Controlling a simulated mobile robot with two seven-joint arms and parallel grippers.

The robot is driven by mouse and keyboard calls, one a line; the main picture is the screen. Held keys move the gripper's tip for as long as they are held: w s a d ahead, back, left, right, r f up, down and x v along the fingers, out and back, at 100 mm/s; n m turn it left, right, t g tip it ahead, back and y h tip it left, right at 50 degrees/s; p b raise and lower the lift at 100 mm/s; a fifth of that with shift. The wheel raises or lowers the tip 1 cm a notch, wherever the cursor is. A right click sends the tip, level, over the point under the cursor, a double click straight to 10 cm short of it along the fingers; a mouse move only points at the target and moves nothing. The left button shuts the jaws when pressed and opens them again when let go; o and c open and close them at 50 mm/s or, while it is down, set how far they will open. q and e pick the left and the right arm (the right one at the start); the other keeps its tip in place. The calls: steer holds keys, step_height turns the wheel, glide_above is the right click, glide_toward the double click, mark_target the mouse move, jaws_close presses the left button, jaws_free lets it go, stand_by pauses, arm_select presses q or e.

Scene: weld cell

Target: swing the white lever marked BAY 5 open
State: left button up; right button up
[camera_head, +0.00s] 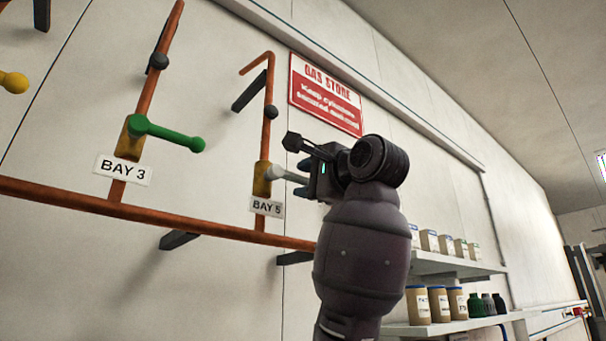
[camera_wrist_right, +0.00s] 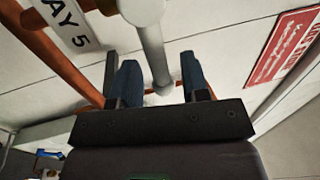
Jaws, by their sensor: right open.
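The white lever (camera_head: 285,174) marked BAY 5 sticks out to the right from a brass valve body (camera_head: 261,178) on a copper pipe. Its BAY 5 label (camera_head: 266,207) is just below the valve. My right gripper (camera_head: 298,166) is at the lever's outer end and hides its tip in the head view. In the right wrist view the lever (camera_wrist_right: 152,50) comes down from the top, its rounded end between the two spread fingers of my right gripper (camera_wrist_right: 159,80). Gaps show on both sides of it. My left gripper is not in view.
A green lever (camera_head: 170,135) marked BAY 3 and a yellow knob (camera_head: 14,82) are to the left. A copper pipe (camera_head: 150,215) runs along the wall below. A red GAS STORE sign (camera_head: 325,95) hangs above my right gripper. Shelves with jars (camera_head: 440,303) are at the right.

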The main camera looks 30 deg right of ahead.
steer(key=shift+w+r, duration=0.1)
steer(key=shift+w, duration=0.55)
steer(key=shift+c, duration=0.4)
jaws_close()
steer(key=shift+a, duration=0.1)
